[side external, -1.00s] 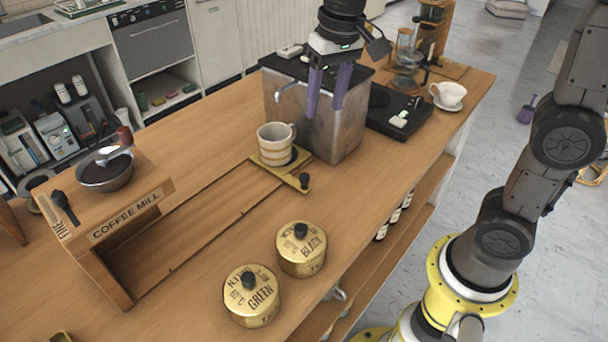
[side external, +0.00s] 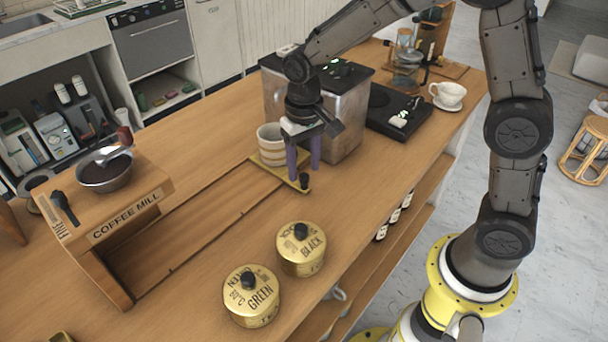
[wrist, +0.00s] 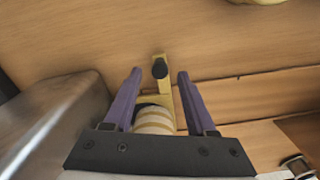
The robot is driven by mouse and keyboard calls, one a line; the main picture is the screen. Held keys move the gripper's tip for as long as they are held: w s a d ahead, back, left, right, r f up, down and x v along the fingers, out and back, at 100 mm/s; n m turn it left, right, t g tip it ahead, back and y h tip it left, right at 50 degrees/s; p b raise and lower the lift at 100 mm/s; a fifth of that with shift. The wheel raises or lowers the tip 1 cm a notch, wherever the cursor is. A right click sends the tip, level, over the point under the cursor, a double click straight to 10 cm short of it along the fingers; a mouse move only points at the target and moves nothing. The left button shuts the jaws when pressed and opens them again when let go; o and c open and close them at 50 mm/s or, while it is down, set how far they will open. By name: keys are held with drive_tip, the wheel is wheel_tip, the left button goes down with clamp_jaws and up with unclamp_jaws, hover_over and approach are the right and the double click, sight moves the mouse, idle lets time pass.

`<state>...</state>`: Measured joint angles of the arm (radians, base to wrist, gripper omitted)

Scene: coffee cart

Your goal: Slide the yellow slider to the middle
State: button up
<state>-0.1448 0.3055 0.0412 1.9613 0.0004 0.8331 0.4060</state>
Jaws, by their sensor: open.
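The yellow slider (side external: 262,163) is a flat plate with a dark knob (side external: 304,180) on its front arm. It sits at the right end of the grooved track (side external: 205,232), beside the metal machine. A striped cup (side external: 270,141) stands on it. My gripper (side external: 304,176) is lowered at the knob, open, with purple fingers pointing down. In the wrist view the slider's arm (wrist: 164,87) and knob (wrist: 159,68) lie between the open fingertips (wrist: 159,74), with a gap on each side. The cup (wrist: 154,120) is partly hidden behind the gripper body.
The metal machine (side external: 345,115) stands close behind and right of my gripper. The track runs left to the wooden coffee mill (side external: 125,215). Two gold tins, black (side external: 302,255) and green (side external: 252,300), stand in front. The track left of the cup is clear.

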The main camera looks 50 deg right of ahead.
sight(304, 175)
drive_tip(key=shift+f, duration=1.65)
clamp_jaws()
